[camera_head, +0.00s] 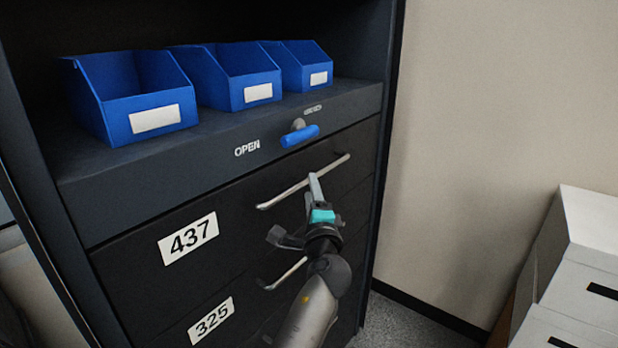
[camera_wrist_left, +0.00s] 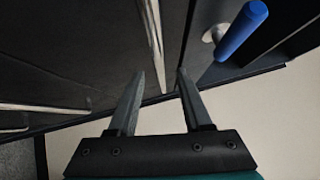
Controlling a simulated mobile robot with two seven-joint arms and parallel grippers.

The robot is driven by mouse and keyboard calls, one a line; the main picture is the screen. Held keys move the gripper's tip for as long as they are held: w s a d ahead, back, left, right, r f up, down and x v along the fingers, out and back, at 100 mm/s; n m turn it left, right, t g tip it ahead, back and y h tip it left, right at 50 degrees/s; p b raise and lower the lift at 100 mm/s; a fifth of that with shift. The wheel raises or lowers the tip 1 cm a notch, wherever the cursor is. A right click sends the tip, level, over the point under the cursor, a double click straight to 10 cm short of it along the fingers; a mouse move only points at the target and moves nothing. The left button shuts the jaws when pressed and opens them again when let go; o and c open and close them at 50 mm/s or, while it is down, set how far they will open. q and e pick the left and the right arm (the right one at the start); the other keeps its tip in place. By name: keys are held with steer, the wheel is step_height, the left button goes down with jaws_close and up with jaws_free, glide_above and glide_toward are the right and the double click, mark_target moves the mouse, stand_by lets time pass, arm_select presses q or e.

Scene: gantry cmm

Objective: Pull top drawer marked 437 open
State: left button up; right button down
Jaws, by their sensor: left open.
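The top drawer (camera_head: 135,250) has a dark front with a white label 437 (camera_head: 188,239) and looks flush with the cabinet. Its long silver bar handle (camera_head: 283,196) runs across the front; in the left wrist view the handle (camera_wrist_left: 153,32) runs down between the finger tips. My left gripper (camera_head: 314,184) is at the middle of this handle in the head view, partly covering it. In the left wrist view my left gripper (camera_wrist_left: 160,76) is open, a finger on each side of the bar, not closed on it. Whether the fingers touch the bar is unclear. My right gripper is not in view.
A blue latch knob (camera_head: 300,136) sits above the handle, near the word OPEN (camera_head: 247,148); it also shows in the left wrist view (camera_wrist_left: 240,32). Drawer 325 (camera_head: 211,319) is below. Blue bins (camera_head: 140,95) stand on the shelf. White boxes (camera_head: 580,270) stand at right.

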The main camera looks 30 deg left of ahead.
arm_select(q)
steer(key=shift+x, duration=2.5)
steer(key=shift+c, duration=0.2)
jaws_close()
